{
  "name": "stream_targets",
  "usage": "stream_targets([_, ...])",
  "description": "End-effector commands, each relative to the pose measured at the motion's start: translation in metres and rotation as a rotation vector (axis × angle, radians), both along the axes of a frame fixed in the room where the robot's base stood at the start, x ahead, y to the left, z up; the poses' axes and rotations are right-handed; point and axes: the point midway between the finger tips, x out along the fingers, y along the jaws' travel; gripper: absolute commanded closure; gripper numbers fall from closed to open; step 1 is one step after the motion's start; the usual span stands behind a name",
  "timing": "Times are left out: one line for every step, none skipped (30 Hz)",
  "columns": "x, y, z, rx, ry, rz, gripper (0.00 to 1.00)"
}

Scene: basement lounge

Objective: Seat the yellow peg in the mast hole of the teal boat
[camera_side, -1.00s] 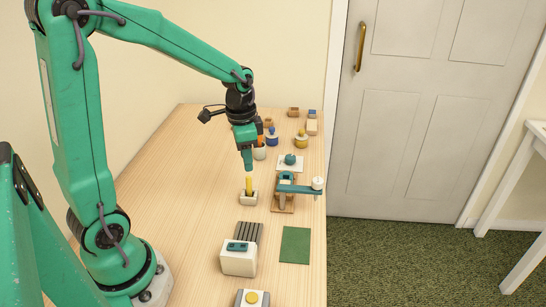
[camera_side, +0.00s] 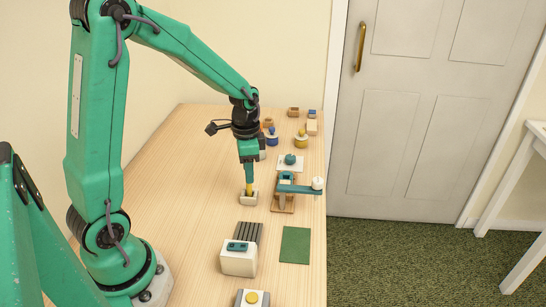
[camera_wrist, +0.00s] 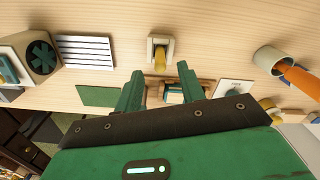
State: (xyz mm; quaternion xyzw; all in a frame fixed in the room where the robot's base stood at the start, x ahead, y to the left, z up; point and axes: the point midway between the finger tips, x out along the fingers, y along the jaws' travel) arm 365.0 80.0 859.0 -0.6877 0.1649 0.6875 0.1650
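The yellow peg (camera_side: 249,190) stands upright in a pale block (camera_side: 254,199) on the table; both also show in the wrist view, the peg (camera_wrist: 160,63) and its block (camera_wrist: 151,48). My gripper (camera_side: 248,182) points down directly over the peg, its fingers hiding the peg's upper part in the side view. In the wrist view my gripper (camera_wrist: 161,70) has its fingers apart, with the peg in line with the gap and clear space on both sides.
A slotted rack (camera_side: 248,232), a pale box (camera_side: 238,263) and a green mat (camera_side: 295,245) lie nearer. An orange-handled tool in a cup (camera_wrist: 275,60) stands beyond. The table's left side is clear.

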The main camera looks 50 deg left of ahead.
Motion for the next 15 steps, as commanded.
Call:
stream_targets([0.000, 0.000, 0.000, 0.000, 0.000, 0.000, 0.61])
stream_targets([0.000, 0.000, -0.001, 0.000, 0.000, 0.000, 0.61])
stream_targets([0.000, 0.000, -0.002, 0.000, 0.001, 0.000, 0.61])
stream_targets([0.000, 0.000, -0.003, 0.000, 0.001, 0.000, 0.61])
stream_targets([-0.001, 0.000, -0.005, 0.000, 0.002, 0.000, 0.61])
stream_targets([-0.001, 0.000, -0.008, -0.001, 0.003, 0.000, 0.61])
stream_targets([-0.001, 0.000, -0.011, -0.001, 0.003, 0.000, 0.61])
stream_targets([-0.002, 0.001, -0.014, 0.000, 0.004, 0.000, 0.61])
stream_targets([-0.002, 0.001, -0.019, -0.001, 0.005, 0.000, 0.61])
stream_targets([-0.002, 0.001, -0.022, -0.001, 0.005, 0.000, 0.61])
stream_targets([-0.002, 0.001, -0.026, -0.001, 0.004, 0.000, 0.61])
stream_targets([-0.003, 0.001, -0.031, -0.001, 0.005, 0.000, 0.61])
stream_targets([-0.003, 0.001, -0.034, -0.001, 0.004, 0.000, 0.61])
stream_targets([-0.002, 0.001, -0.037, 0.000, 0.004, 0.000, 0.61])
stream_targets([-0.002, 0.001, -0.041, 0.000, 0.004, 0.000, 0.61])
